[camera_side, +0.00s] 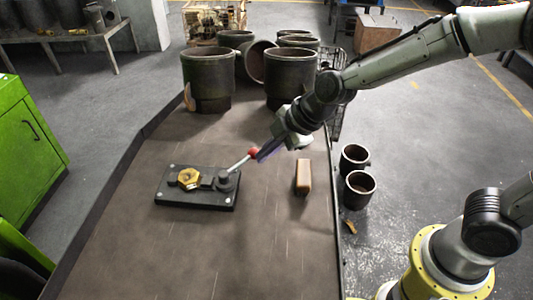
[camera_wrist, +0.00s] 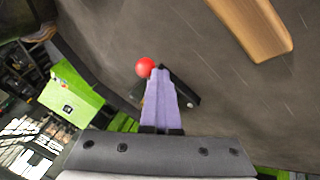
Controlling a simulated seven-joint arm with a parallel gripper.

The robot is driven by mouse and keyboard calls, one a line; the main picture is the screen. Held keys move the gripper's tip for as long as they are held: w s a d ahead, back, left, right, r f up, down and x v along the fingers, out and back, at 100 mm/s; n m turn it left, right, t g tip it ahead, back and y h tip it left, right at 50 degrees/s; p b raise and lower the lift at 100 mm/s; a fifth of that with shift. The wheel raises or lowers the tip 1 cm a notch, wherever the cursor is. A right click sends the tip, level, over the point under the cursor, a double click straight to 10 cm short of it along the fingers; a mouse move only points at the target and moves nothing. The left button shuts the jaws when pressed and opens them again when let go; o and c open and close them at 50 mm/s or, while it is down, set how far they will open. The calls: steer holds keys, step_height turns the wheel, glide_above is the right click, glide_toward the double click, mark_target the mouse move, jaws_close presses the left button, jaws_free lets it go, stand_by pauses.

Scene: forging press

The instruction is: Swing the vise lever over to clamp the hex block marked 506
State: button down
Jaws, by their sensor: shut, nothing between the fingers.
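The vise (camera_side: 200,198) is a dark plate on the table, with a brass hex block (camera_side: 189,179) in it; I cannot read its marking. A lever (camera_side: 240,162) rises from the round pivot at the vise's right end and points up and right to a red ball knob (camera_side: 254,152). My gripper (camera_side: 262,154) is shut and empty, its fingertips right beside the knob. In the wrist view the closed purple fingers (camera_wrist: 160,98) reach up to the red knob (camera_wrist: 145,67), which lies just left of their tips. The fingers hide much of the vise there; I cannot tell whether they touch the knob.
A wooden block (camera_side: 303,177) lies on the table right of my gripper, and also shows in the wrist view (camera_wrist: 248,27). Several big dark pots (camera_side: 208,80) stand at the table's back. The table's front (camera_side: 200,260) is clear.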

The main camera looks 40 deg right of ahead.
steer(key=w+n+g+y, duration=0.1)
steer(key=w+n, duration=0.2)
steer(key=n, duration=0.1)
steer(key=shift+w+d+g+y, duration=0.15)
steer(key=shift+w+g+y, duration=0.25)
steer(key=w+n, duration=0.1)
steer(key=w+n+g, duration=0.1)
steer(key=shift+w+a+n+y, duration=0.1)
steer(key=shift+a+n+y, duration=0.25)
steer(key=shift+n+y, duration=0.05)
steer(key=w+n+g, duration=0.1)
steer(key=w+a+n+g, duration=0.1)
steer(key=shift+n, duration=0.4)
steer(key=shift+w+a, duration=1.4)
steer(key=shift+a, duration=0.25)
steer(key=shift+w+a, duration=0.15)
steer(key=shift+a, duration=0.2)
steer(key=shift+a+f, duration=0.1)
steer(key=d, duration=0.1)
steer(key=s+d+r, duration=0.1)
steer(key=d, duration=0.2)
steer(key=shift+s+d+r, duration=0.1)
steer(key=shift+s+r, duration=0.05)
steer(key=shift+s, duration=0.25)
steer(key=w+d+r, duration=0.1)
steer(key=d+r, duration=0.4)
steer(key=r, duration=0.3)
steer(key=shift+w, duration=0.3)
